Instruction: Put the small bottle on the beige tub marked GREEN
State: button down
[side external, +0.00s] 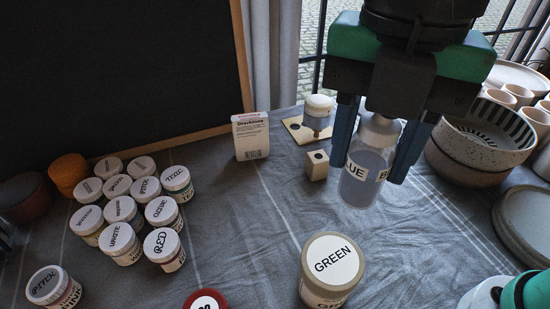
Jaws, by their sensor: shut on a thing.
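The small bottle (366,172) is clear with bluish contents and a white label reading "BLUE", partly covered by a finger. My gripper (377,150) is shut on it, with one dark blue finger on each side, and holds it upright at the right of the middle. The beige tub marked GREEN (332,290) stands at the bottom centre, with a white top label facing up. The bottle is behind and to the right of the tub, apart from it. Whether the bottle touches the cloth is hard to tell.
Several white-lidded paint jars (123,245) crowd the left. A red-lidded jar (206,300) is left of the tub. A small wooden cube (316,165) and a white carton (250,136) stand behind. Stacked bowls (470,160) are at right. Cloth between carton and tub is clear.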

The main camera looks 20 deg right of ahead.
notch_tip(320, 180, down, 12)
jog(key=shift+f, duration=0.1)
dwell(0.4)
jog(key=shift+c, duration=2.1)
grip_release()
jog(key=shift+f, duration=0.1)
